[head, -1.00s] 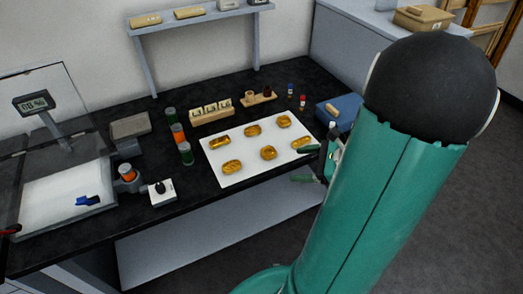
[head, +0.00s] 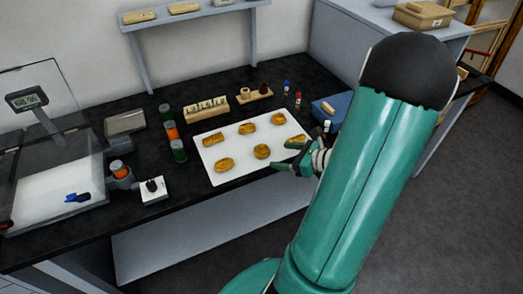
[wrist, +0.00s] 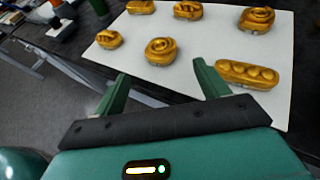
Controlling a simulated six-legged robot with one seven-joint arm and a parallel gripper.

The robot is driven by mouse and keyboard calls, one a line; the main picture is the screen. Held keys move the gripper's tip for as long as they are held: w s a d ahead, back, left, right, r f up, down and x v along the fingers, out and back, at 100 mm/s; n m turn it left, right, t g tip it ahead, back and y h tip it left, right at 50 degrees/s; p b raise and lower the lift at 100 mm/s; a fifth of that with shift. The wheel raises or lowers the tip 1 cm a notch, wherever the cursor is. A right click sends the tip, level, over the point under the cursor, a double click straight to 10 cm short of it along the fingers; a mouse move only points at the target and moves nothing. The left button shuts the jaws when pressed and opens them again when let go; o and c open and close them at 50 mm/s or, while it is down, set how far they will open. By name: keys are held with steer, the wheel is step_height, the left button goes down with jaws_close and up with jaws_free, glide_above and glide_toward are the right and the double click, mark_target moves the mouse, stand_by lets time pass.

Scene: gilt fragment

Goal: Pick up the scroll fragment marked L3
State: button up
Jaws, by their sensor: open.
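Several golden scroll fragments lie in two rows on a white board (head: 238,178). No L3 mark is legible on any of them, so I cannot tell which is L3. In the wrist view, a round coiled fragment (wrist: 165,50) lies just beyond and between my fingertips. A long beaded fragment (wrist: 248,74) lies to the right of the right finger. A smaller round fragment (wrist: 108,39) lies at the left; three others are along the far row. My gripper (head: 287,157) is open and empty near the board's front right edge; it also shows in the wrist view (wrist: 161,72).
A wooden block with marked tiles (head: 207,109) stands behind the board. Several capped jars (head: 178,150) stand at its left, and a blue box (head: 333,110) at its right. A balance (head: 60,190) stands at the far left. A shelf (head: 195,15) hangs above the bench.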

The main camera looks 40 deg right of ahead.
mark_target(267, 151)
steer(key=shift+r+x, duration=0.1)
steer(key=shift+x, duration=1.5)
steer(key=shift+r+x, duration=0.15)
steer(key=shift+x, duration=1.45)
steer(key=shift+w+d, duration=0.15)
steer(key=c, duration=1)
steer(key=shift+c, duration=0.2)
steer(key=shift+r, duration=0.15)
